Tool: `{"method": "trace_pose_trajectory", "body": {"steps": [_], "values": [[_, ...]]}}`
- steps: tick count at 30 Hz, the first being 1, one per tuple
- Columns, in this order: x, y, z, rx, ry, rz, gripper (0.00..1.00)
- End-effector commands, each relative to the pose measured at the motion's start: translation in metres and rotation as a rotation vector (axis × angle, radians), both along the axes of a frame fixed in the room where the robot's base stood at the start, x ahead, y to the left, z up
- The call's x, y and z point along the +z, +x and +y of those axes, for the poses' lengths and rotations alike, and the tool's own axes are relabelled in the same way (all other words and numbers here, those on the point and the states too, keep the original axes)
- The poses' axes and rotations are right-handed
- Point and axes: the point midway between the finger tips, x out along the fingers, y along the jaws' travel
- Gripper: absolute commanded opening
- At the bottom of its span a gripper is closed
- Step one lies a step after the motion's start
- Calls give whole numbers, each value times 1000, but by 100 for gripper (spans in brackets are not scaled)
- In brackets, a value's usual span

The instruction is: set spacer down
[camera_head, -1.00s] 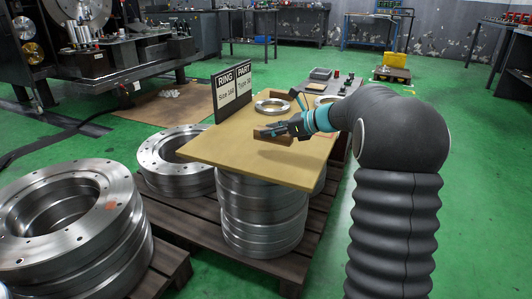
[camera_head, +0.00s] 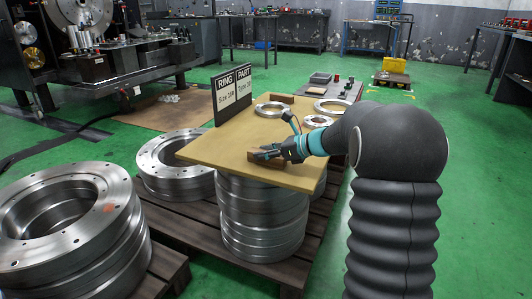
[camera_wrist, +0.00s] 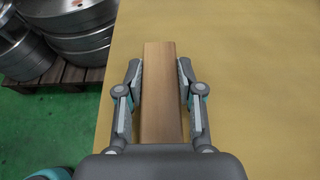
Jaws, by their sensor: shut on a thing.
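The spacer, a brown wooden block (camera_head: 262,163), is over the near part of the tan board (camera_head: 215,148). My gripper (camera_head: 270,154) is shut on it from both sides. In the wrist view the spacer (camera_wrist: 160,110) lies lengthwise between the two fingers (camera_wrist: 160,72), its far end extending past the fingertips. Its underside is hidden, so I cannot tell whether it touches the board or is just above it.
A second brown block (camera_head: 281,98) lies at the board's back. Metal rings (camera_head: 271,112) (camera_head: 334,105) (camera_head: 314,121) are at the back and right. A black sign (camera_head: 233,92) stands along the left edge. Stacked steel rings (camera_head: 262,222) are below the board. The board's middle left is clear.

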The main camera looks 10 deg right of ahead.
Motion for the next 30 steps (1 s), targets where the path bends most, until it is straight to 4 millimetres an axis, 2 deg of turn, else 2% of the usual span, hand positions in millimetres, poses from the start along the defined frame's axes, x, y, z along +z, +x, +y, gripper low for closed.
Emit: {"method": "trace_pose_trajectory", "body": {"steps": [1,3,14,20,30], "values": [[-1,0,0,0,0,0,44],[-1,0,0,0,0,0,62],[3,0,0,0,0,0,62],[12,-12,-19,-4,0,0,62],[37,-49,-69,-4,0,0,62]]}}
